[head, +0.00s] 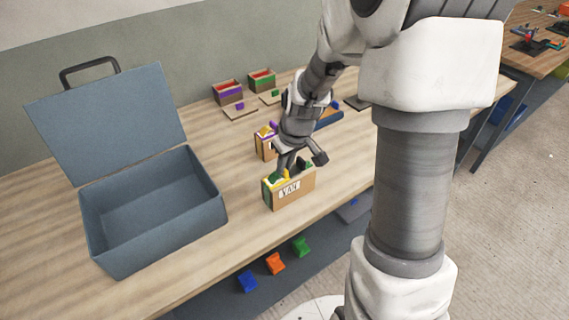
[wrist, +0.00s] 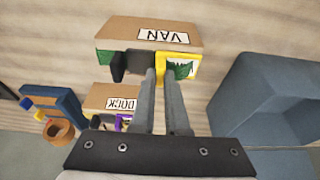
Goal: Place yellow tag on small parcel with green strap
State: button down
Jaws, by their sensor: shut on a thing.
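A small cardboard parcel marked VAN (head: 300,189) with a green strap stands on the bench below my gripper. It also shows at the top of the wrist view (wrist: 130,31), where the green strap (wrist: 103,57) runs along its edge. The yellow tag (wrist: 193,58), with a green leafy picture on white, is at the parcel's strap side; a bit of yellow shows in the head view (head: 268,181). My gripper (wrist: 161,72) is shut on the yellow tag, its fingertips right at the parcel. Whether the tag touches the parcel is unclear. A black piece (wrist: 139,62) sits beside the fingers.
A parcel marked DOCK (wrist: 110,97) with a purple strap (head: 263,138) stands just behind. An open blue-grey case (head: 150,247) is at left. Two open boxes (head: 228,92) (head: 262,81) stand at the back. Orange, blue and green pieces (head: 275,264) lie below the bench's front edge.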

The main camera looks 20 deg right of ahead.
jog(key=shift+f, duration=0.2)
jog(key=c, duration=0.9)
grip_release()
jog(key=shift+r, duration=0.1)
